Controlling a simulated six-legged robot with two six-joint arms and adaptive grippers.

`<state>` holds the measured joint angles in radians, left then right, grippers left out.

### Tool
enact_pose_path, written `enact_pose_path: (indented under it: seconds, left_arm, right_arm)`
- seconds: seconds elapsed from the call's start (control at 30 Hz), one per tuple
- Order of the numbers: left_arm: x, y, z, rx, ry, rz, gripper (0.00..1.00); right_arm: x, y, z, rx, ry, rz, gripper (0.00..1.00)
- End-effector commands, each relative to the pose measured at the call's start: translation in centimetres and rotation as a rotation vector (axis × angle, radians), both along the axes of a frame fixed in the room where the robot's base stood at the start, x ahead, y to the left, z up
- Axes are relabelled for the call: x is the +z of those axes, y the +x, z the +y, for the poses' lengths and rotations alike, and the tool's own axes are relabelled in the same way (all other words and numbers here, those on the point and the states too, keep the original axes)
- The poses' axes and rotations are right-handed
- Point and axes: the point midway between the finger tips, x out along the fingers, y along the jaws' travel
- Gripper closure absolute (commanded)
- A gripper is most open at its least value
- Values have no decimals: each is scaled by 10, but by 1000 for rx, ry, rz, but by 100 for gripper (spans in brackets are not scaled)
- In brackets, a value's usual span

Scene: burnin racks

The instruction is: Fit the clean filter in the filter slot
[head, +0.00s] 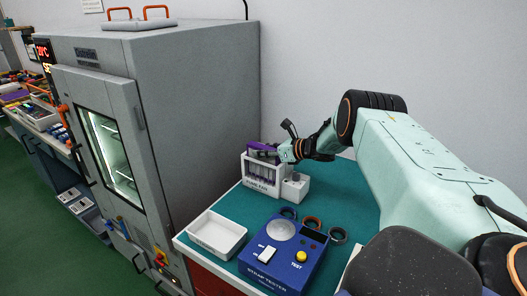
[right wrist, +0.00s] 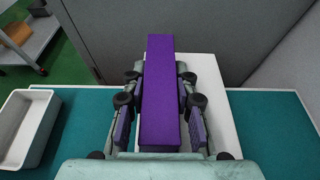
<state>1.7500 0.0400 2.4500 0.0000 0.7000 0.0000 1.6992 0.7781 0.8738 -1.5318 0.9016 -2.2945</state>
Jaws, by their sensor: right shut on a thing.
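My right gripper (head: 286,152) is shut on a long purple block (right wrist: 160,95), which looks like the filter. In the right wrist view the block lies between the finger pads of the gripper (right wrist: 160,112) and points away from me. In the head view the purple block (head: 262,147) is at the top of a white unit (head: 247,177) with several openings in its front. I cannot tell whether the block touches the unit or sits in a slot. No slot opening shows clearly. My left gripper is in neither view.
The unit stands on a teal bench (head: 226,196) beside a tall grey oven cabinet (head: 205,100). A white tray (head: 216,236) and a blue strap tester (head: 280,264) are in front.

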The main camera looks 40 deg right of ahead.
Motion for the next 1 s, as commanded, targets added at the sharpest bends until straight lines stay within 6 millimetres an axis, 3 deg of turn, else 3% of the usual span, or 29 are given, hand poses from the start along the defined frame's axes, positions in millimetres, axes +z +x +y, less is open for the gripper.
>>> enact_pose_path:
  seconds: [1.0]
  left_arm:
    - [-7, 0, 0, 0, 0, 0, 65]
  right_arm:
    - [-7, 2, 0, 0, -1, -1, 100]
